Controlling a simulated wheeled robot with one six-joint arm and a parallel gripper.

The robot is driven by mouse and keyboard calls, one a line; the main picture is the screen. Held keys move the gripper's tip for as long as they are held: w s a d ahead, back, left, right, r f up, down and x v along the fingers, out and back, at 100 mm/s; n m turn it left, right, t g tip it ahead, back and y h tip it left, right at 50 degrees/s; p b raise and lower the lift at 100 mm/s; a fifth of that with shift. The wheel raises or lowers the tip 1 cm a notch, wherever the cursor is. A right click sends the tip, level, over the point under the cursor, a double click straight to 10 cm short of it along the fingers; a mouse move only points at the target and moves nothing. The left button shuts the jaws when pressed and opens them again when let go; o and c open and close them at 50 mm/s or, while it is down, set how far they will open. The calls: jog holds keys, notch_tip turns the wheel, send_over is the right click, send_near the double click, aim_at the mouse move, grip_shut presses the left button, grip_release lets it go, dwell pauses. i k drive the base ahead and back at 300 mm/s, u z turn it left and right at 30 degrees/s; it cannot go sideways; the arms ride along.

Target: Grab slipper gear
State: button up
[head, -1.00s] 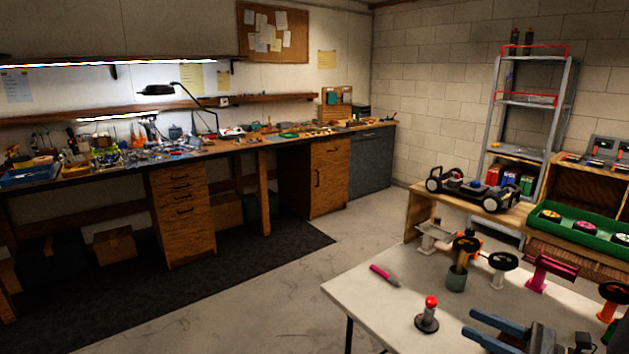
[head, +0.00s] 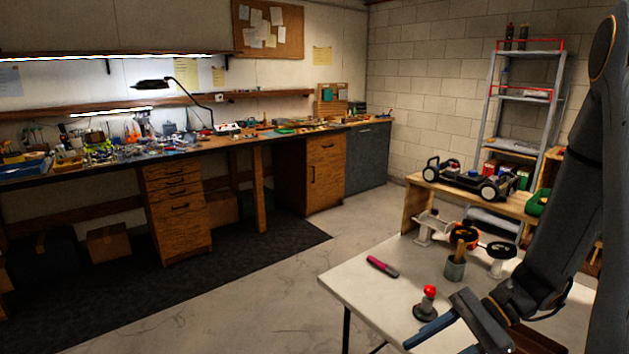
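My gripper (head: 430,330) is low at the right of the head view, over the near part of the white table. One blue finger shows, pointing to the lower left; the other finger is not clear, so I cannot tell how far it is open. I see nothing held. I cannot surely pick out the slipper gear. A dark round part (head: 497,248) sits on a white stand, and a black and orange round part (head: 466,235) stands behind a grey-green cup (head: 455,268). My arm hides the table's right side.
An RC car chassis (head: 475,180) is on the wooden bench behind. A green tray (head: 540,202) is partly hidden.

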aim_at(425, 312)
jog(key=z, duration=1.1)
jog(key=k, duration=0.55)
jog(key=u, duration=0.55)
jog(key=i, duration=1)
